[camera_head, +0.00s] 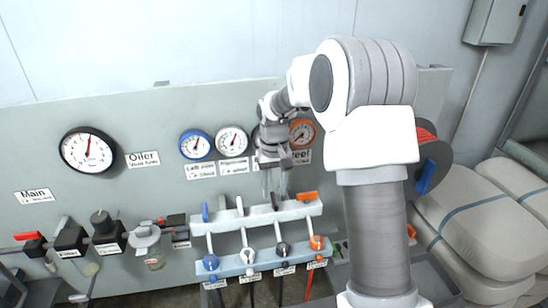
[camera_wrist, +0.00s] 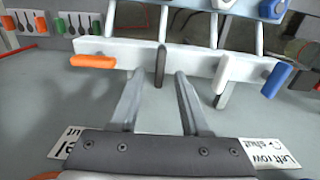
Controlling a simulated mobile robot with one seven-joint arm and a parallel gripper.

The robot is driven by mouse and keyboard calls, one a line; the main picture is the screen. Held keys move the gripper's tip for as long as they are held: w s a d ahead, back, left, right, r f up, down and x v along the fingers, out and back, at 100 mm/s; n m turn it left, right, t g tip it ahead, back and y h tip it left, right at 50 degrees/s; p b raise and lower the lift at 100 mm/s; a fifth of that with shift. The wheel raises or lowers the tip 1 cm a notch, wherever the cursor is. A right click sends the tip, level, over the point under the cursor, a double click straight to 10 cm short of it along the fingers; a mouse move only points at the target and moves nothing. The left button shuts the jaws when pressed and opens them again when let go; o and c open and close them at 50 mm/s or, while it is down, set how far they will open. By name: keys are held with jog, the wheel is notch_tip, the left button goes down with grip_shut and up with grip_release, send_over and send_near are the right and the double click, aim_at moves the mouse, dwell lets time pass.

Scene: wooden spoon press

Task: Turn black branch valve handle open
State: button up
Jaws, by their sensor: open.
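The black branch valve handle (camera_wrist: 160,66) stands on the upper pipe of a white manifold (camera_head: 288,213). It also shows in the head view (camera_head: 274,201), pointing up across the pipe. My gripper (camera_wrist: 159,75) is open, its two fingers apart. In the wrist view the black handle's end shows in the gap between the fingertips, touching neither as far as I can see. In the head view my gripper (camera_head: 274,194) hangs just above the black handle. How deep the handle sits between the fingers is hard to tell.
An orange handle (camera_head: 307,196) lies along the pipe beside the black one. A white handle (camera_head: 240,206) and a blue handle (camera_head: 205,212) stand upright on the other side. Gauges (camera_head: 88,150) line the panel above. A hose reel (camera_head: 432,160) is at right.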

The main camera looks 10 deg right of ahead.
aim_at(274, 199)
notch_tip(274, 199, up, 15)
jog(key=shift+f, duration=0.2)
jog(key=s+r+t, duration=0.1)
jog(key=s+r, duration=0.2)
jog(key=s, duration=0.4)
jog(key=s+r+t, duration=0.2)
jog(key=s+r, duration=0.1)
jog(key=s, duration=0.5)
jog(key=s+f+t, duration=0.2)
jog(key=s+f, duration=0.2)
jog(key=s, duration=1)
jog(key=shift+f+t, duration=0.2)
jog(key=shift+t, duration=0.1)
